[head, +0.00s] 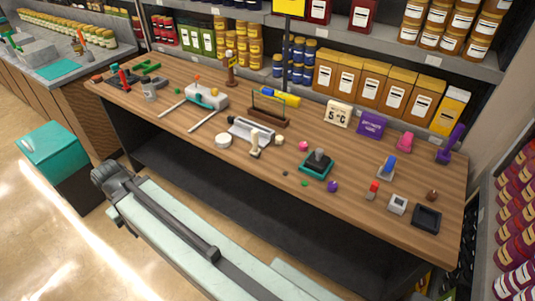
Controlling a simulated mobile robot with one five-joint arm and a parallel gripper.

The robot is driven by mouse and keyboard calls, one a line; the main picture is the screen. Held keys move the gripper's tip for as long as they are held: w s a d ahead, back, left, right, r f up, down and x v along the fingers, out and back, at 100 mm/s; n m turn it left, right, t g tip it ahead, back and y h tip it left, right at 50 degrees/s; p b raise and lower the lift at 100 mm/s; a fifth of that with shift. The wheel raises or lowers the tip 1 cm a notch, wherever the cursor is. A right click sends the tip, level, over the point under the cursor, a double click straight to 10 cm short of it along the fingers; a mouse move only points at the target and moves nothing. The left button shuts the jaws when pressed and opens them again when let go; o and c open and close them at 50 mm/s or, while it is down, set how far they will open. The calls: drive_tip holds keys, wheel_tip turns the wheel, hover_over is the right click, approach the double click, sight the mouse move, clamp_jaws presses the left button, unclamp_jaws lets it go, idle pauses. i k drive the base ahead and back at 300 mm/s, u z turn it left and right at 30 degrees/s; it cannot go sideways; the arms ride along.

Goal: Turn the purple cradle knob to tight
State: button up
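A small round purple knob-like thing (332,186) sits near the front edge of the wooden workbench, right of a dark teal-based device (317,163). A taller purple thing (449,146) stands at the bench's right end. I cannot tell which of these, if either, is the cradle knob, nor any tight marking. A silver device (251,130) sits mid-bench, with a wooden rack (268,116) behind it. My pale arm crosses the lower left in front of the bench, with a dark joint at its far end. My gripper's fingers do not show.
The workbench (180,118) holds several small items, including a purple box (372,125), a blue-topped piece (387,167), a red-topped piece (373,189) and a black tray (426,218). Stocked shelves stand behind. A teal-topped box (55,148) stands on the floor at left.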

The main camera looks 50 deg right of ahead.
sight(332, 185)
drive_tip(key=u, duration=0.9)
drive_tip(key=i, duration=0.55)
drive_tip(key=z, duration=1.55)
drive_tip(key=k, duration=0.6)
drive_tip(key=z, duration=0.05)
drive_tip(key=i, duration=0.6)
drive_tip(key=u, duration=0.05)
